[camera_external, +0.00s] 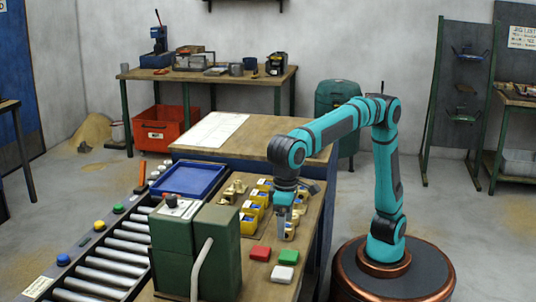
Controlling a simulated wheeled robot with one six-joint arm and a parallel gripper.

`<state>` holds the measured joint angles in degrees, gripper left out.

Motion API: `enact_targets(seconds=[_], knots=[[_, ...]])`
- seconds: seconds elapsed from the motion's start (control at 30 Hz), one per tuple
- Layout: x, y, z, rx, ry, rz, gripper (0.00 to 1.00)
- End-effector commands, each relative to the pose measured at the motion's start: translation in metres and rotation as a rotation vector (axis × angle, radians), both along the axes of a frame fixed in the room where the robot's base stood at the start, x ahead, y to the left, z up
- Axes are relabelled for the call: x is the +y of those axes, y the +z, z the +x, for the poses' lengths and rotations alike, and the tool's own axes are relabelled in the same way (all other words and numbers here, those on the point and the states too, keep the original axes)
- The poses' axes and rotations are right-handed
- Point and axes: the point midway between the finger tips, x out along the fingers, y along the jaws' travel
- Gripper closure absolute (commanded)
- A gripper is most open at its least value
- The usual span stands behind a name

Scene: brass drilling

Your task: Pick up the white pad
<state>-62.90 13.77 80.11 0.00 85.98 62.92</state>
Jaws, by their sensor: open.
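The white pad (282,274) lies flat on the near part of the wooden bench top. A red pad (260,254) lies just behind it to the left, and a green pad (289,257) lies just behind it to the right. My gripper (284,232) points down over the bench, beyond the three pads and close to a small brass-coloured part (290,232). It is open. I cannot tell whether anything stands between its fingers. The white pad is not covered by my arm.
A green machine (222,250) with a grey hose stands left of the pads. Yellow bins (250,217) and brass parts (232,191) stand behind. A blue tray (187,179) and a roller conveyor (112,262) are at left. The bench's right edge is near the pads.

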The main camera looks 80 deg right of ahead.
Motion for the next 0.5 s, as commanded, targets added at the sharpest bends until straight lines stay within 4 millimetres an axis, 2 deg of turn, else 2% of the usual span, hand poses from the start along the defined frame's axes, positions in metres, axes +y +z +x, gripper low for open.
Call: enact_targets(seconds=[0.17,0.5], knots=[[0.001,-0.02,-0.001,0.003,0.0,-0.005,0.2],[0.0,-0.081,-0.001,0.003,0.0,-0.005,0.2]])
